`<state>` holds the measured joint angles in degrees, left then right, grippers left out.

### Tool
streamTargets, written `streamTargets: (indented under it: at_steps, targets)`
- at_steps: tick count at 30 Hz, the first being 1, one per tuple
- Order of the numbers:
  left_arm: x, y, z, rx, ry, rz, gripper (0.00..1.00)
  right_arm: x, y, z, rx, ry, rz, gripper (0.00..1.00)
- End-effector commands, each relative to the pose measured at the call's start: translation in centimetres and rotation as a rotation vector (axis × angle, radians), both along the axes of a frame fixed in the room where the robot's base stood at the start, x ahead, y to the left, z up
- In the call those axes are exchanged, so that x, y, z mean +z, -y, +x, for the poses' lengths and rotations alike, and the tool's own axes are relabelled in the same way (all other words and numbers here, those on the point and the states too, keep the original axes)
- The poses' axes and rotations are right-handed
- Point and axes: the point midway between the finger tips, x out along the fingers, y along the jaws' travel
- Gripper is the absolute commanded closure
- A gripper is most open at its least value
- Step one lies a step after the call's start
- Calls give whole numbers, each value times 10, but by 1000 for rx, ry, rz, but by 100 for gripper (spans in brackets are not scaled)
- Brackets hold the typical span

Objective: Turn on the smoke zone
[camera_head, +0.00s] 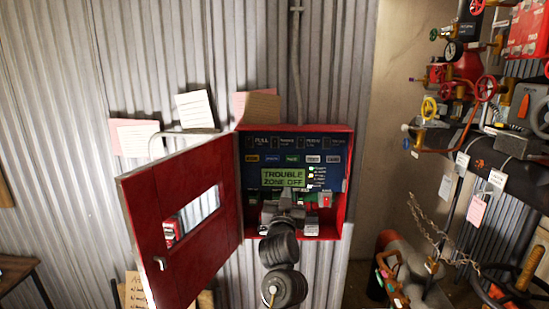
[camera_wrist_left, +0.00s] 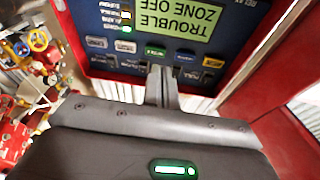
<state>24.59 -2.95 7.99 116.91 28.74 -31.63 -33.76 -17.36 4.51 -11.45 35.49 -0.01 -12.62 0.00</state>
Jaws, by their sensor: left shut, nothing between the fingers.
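The red alarm panel (camera_head: 342,190) hangs open on the corrugated wall. Its blue face has a lit green display (camera_head: 283,178) reading "TROUBLE ZONE OFF", upside down in the wrist view (camera_wrist_left: 180,18). A row of small switches (camera_head: 300,143) runs along the top, above coloured labels; I cannot make out which is smoke. My left gripper (camera_head: 286,196) is shut and empty in front of the panel's lower middle, covering part of it. In the wrist view its fingertips (camera_wrist_left: 161,74) line up with the green label (camera_wrist_left: 155,52). Contact cannot be told. My right gripper is not in view.
The panel's red door (camera_head: 180,225) stands swung open to the left, with a small window and handle. Paper notes (camera_head: 195,110) are on the wall above. Red valves and pipes (camera_head: 470,90) crowd the right side. A table edge (camera_head: 20,275) shows at lower left.

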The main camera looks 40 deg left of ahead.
Motion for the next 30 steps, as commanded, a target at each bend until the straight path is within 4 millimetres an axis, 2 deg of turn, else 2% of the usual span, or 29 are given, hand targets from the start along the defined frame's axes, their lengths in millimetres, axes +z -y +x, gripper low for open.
streamTargets:
  at_steps: [1, 3, 6, 20, 25, 30]
  targets:
    - [26, -6, -13, 20, 51, -5, 100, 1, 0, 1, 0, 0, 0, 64]
    - [48, -12, -26, 41, 97, -12, 100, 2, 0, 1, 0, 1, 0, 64]
    - [64, -17, -38, 57, 133, -15, 100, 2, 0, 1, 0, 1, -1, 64]
    - [70, -21, -37, 62, 142, -14, 100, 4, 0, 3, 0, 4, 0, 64]
    - [79, -34, -21, 63, 140, -14, 100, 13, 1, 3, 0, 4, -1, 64]
    - [91, -54, 6, 62, 137, -13, 100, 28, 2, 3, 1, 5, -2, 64]
